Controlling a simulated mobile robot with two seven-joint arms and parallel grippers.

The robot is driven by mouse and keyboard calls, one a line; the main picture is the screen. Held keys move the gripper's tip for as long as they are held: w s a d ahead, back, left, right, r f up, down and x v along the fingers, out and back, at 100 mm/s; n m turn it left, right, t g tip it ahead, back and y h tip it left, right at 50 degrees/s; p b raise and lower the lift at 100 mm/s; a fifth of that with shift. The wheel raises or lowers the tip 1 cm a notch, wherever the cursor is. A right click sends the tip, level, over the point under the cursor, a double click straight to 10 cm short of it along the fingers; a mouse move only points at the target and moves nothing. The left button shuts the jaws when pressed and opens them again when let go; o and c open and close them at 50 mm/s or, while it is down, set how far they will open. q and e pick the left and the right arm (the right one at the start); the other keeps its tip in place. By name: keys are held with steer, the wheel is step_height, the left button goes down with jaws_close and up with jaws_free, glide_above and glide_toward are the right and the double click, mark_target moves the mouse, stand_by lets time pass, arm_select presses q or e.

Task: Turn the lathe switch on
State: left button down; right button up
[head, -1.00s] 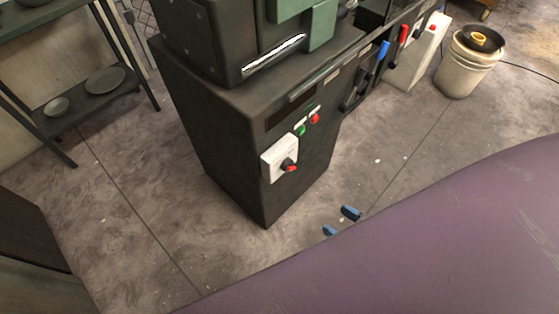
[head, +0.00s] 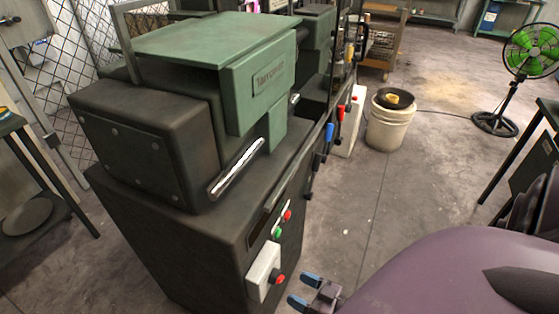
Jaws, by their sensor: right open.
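The lathe (head: 160,230) stands on the left, a dark cabinet with a green headstock cover (head: 205,42) on top. On its right-hand face is a white switch box (head: 259,270) with a red knob (head: 278,279). A green button (head: 277,233) and a red button (head: 287,215) sit above it. My right gripper (head: 303,291) is at the bottom, just right of the switch box and apart from it in the picture. Its blue-tipped fingers are spread and empty. My left gripper is not in view.
Blue and red levers (head: 329,138) stick out along the lathe's front. A white bucket (head: 388,128) stands on the floor beyond. A green fan (head: 528,52) is at the far right. Open floor (head: 415,195) lies right of the lathe. A shelf (head: 30,170) stands at the left.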

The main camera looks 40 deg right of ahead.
mark_target(282, 280)
steer(key=x, duration=0.5)
steer(key=shift+w+a, duration=0.2)
steer(key=shift+w, duration=0.3)
steer(key=shift+c, duration=0.4)
steer(key=c, duration=0.8)
